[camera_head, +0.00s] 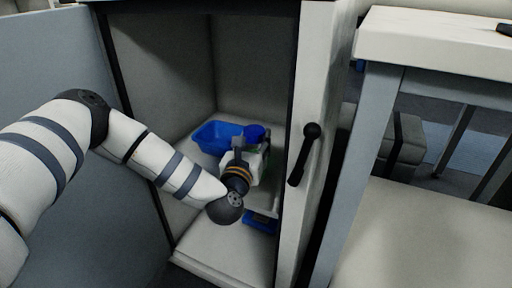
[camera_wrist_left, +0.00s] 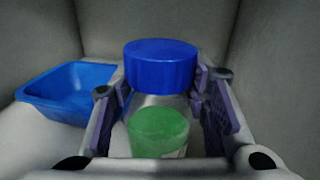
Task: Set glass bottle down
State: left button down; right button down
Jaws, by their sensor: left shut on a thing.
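The glass bottle (camera_wrist_left: 158,101) has a blue cap and something green showing at its lower front. In the left wrist view it is upright between the two fingers of my left gripper (camera_wrist_left: 163,112), which is shut on it. In the head view my left gripper (camera_head: 250,153) is inside the open cabinet, and only the blue cap (camera_head: 255,132) of the bottle shows clearly beyond it. The bottle's base is hidden, so I cannot tell whether it touches the cabinet floor (camera_head: 222,242). My right gripper is not in view.
A blue tray (camera_head: 217,137) stands at the back left of the cabinet; it also shows in the left wrist view (camera_wrist_left: 72,92). A blue object (camera_head: 261,222) lies near the right wall. The cabinet's right frame with a black handle (camera_head: 304,155) stands close to my arm. The front floor is clear.

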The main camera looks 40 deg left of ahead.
pick_arm(q)
jog(key=shift+r, duration=0.15)
jog(key=shift+f, duration=0.2)
jog(key=c, duration=0.9)
grip_release()
jog(key=shift+r, duration=0.15)
jog(key=p+v, duration=0.2)
jog(key=v, duration=1)
jog(key=shift+s, duration=0.1)
